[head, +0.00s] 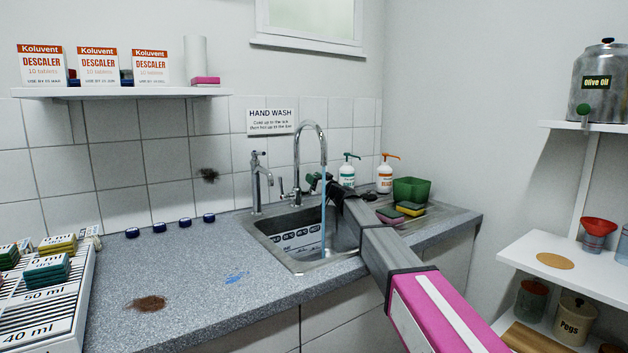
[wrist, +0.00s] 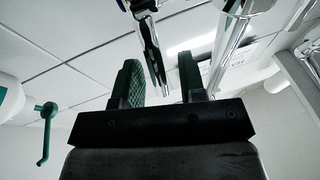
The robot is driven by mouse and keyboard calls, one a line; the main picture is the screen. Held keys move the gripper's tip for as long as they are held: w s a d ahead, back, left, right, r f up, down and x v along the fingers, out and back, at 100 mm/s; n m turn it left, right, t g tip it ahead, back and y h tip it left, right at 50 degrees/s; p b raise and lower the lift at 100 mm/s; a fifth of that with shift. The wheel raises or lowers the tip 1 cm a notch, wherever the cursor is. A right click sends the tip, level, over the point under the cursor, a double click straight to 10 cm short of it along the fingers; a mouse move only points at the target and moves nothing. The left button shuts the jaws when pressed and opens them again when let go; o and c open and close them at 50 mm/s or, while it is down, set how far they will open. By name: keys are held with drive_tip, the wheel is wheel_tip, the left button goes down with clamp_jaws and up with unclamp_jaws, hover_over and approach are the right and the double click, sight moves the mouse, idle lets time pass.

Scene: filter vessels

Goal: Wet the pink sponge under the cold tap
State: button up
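A pink sponge (head: 390,216) lies on the drainer right of the sink, beside a yellow-topped sponge (head: 410,208). Another pink block (head: 205,80), possibly a sponge, lies on the wall shelf. The tall curved tap (head: 311,127) pours a thin bluish stream (head: 323,205) into the sink (head: 280,255). A shorter tap (head: 257,185) stands to its left. I cannot tell which is cold. My gripper (head: 321,182) is at the right side of the tall tap. In the wrist view my gripper (wrist: 160,82) has green-padded fingers apart, with a metal lever (wrist: 150,50) seen between them; contact is unclear.
Two pump bottles (head: 384,177) and a green tub (head: 411,190) stand behind the sponges. Blue caps (head: 170,225) line the back of the counter. A brown stain (head: 146,303) marks the counter, which is mostly clear. A white shelf unit (head: 560,270) stands at right.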

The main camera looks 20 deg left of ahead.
drive_tip(key=shift+d, duration=0.1)
drive_tip(key=r+v, duration=0.3)
drive_tip(key=v, duration=1.3)
drive_tip(key=shift+s+d, duration=0.35)
drive_tip(key=shift+d, duration=0.2)
drive_tip(key=shift+s+r, duration=0.1)
